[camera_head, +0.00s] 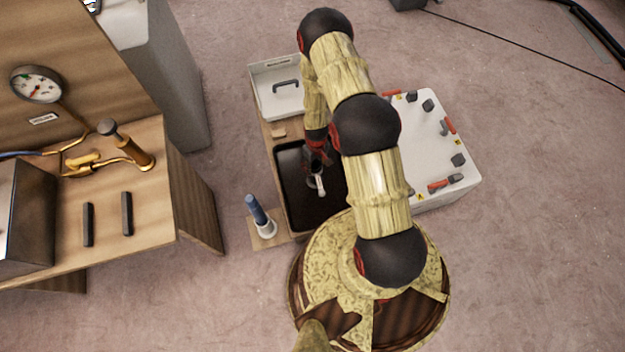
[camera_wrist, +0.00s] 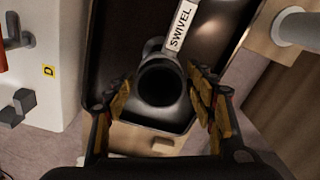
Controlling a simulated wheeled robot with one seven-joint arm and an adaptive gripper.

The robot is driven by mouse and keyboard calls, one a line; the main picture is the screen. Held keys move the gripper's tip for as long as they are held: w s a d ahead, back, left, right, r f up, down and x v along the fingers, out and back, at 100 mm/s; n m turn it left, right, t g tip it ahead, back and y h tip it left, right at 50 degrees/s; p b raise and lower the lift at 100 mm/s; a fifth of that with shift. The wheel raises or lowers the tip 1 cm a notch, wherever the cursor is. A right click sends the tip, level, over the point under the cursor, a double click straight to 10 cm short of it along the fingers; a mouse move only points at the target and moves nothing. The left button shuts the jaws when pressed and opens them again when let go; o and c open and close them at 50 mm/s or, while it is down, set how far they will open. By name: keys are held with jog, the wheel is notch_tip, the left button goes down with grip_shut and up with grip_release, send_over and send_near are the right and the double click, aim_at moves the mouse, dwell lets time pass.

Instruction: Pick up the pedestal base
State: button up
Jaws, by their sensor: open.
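A round grey part with a dark hollow centre, which looks like the pedestal base (camera_wrist: 145,72), lies in the dark tray (camera_wrist: 115,45). A white strip reading "SWIVEL" (camera_wrist: 178,27) reaches its edge. In the head view the part (camera_head: 312,181) shows small below my gripper (camera_head: 318,158), partly covered by the white strip. In the wrist view my gripper (camera_wrist: 163,98) is open, with one padded finger on each side of the part. I cannot tell whether the fingers touch it.
A blue-handled item (camera_head: 256,208) stands in a white holder beside the tray. A white bin (camera_head: 272,98) sits behind the tray. A white box with grey and red fittings (camera_head: 430,190) stands at right. A wooden bench with a gauge (camera_head: 37,85) is at left.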

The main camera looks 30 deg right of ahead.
jog(key=f+b, duration=0.1)
jog(key=f, duration=0.1)
jog(key=f+b, duration=0.2)
jog(key=f, duration=0.1)
jog(key=shift+w+f, duration=0.2)
jog(key=shift+f, duration=0.15)
jog(key=shift+r, duration=0.1)
jog(key=shift+c, duration=1.4)
jog(key=c, duration=1.1)
grip_shut()
